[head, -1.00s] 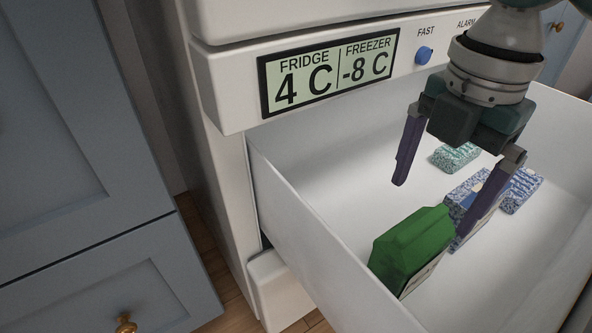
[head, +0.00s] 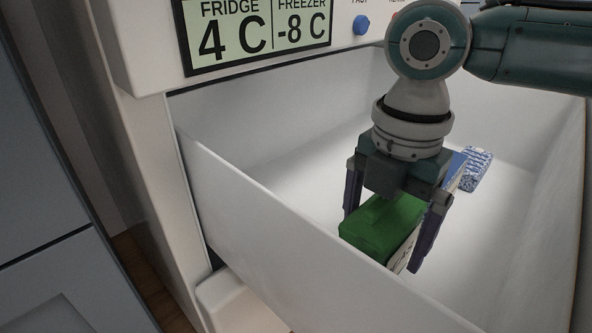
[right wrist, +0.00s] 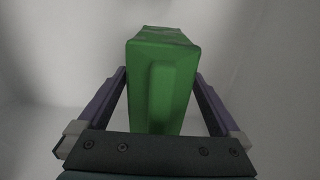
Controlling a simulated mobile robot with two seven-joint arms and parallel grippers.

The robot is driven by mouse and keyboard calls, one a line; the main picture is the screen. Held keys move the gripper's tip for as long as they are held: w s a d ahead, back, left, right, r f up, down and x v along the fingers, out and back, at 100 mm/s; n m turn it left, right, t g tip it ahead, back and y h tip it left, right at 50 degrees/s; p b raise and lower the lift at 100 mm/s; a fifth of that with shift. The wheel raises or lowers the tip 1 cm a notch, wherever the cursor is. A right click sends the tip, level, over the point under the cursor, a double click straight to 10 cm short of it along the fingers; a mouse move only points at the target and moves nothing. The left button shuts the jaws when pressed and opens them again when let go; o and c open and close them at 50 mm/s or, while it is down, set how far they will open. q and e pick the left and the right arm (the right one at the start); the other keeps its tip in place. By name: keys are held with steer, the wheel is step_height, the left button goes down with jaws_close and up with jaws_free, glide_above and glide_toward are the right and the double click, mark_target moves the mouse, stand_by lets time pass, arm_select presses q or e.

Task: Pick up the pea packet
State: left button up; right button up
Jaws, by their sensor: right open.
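The green packet (head: 379,229), which I take for the pea packet, stands in the white drawer close to its front-left wall. My right gripper (head: 388,240) is over it, pointing down, with one finger on each side of the packet. In the right wrist view the packet (right wrist: 163,85) rises between the two open fingers (right wrist: 160,95), with a gap showing on both sides near the palm. Whether the fingertips touch it cannot be told. My left gripper is in neither view.
The open white drawer (head: 290,225) has a high wall close to the packet. Behind the gripper lie a blue box (head: 457,168), partly hidden, and a speckled blue packet (head: 476,168). The fridge front with its display (head: 255,35) is above. The drawer floor at right is clear.

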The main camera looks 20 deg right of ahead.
steer(key=shift+a, duration=0.1)
jaws_close()
stand_by(0.7)
steer(key=shift+w+r, duration=0.1)
